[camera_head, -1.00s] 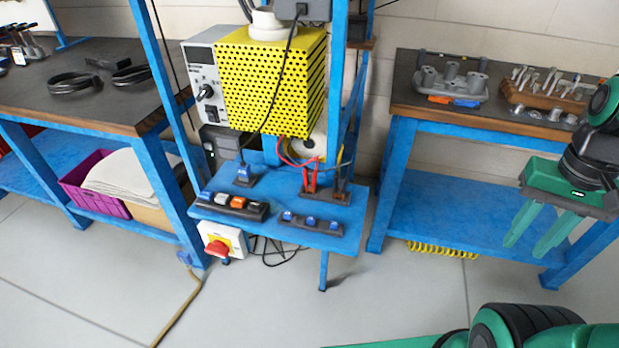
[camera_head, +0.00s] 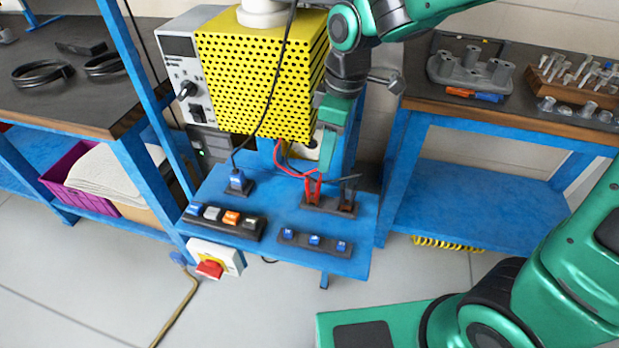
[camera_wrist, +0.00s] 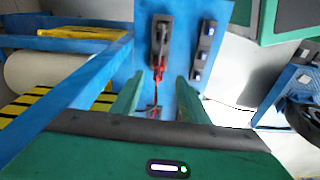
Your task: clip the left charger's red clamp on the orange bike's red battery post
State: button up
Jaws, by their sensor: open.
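A red clamp (camera_head: 313,187) stands in a dark holder on the blue shelf, with a red cable running up from it. A black clamp (camera_head: 348,190) stands beside it to the right. My gripper (camera_head: 322,168) is open and points down just above the red clamp, near the yellow box. In the wrist view, red clamp parts (camera_wrist: 157,73) show between my two spread fingers, with no visible grip on them. The exact gap between fingers and clamp is unclear. The orange bike and its red battery post are not in view.
A yellow perforated box (camera_head: 255,75) with a grey panel is close behind my gripper. Blue uprights (camera_head: 135,75) frame the shelf (camera_head: 275,215). Switch strips (camera_head: 225,221) lie at its front, a red-knobbed switch (camera_head: 209,269) below. Benches stand on both sides; the front floor is clear.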

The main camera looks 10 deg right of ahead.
aim_at(314, 179)
jog(key=shift+w+a+f+n, duration=0.1)
jog(key=shift+w+a+n, duration=0.15)
jog(key=shift+a, duration=0.4)
jog(key=f, duration=0.5)
jog(key=shift+a+f, duration=0.2)
jog(key=shift+a, duration=0.15)
jog(key=shift+f, duration=0.1)
jog(key=shift+w+a+f, duration=0.15)
jog(key=shift+f, duration=0.7)
jog(key=shift+w+a+f, duration=0.15)
jog(key=shift+f, duration=0.7)
jog(key=shift+w+a+f, duration=0.15)
jog(key=shift+f, duration=0.7)
grip_shut()
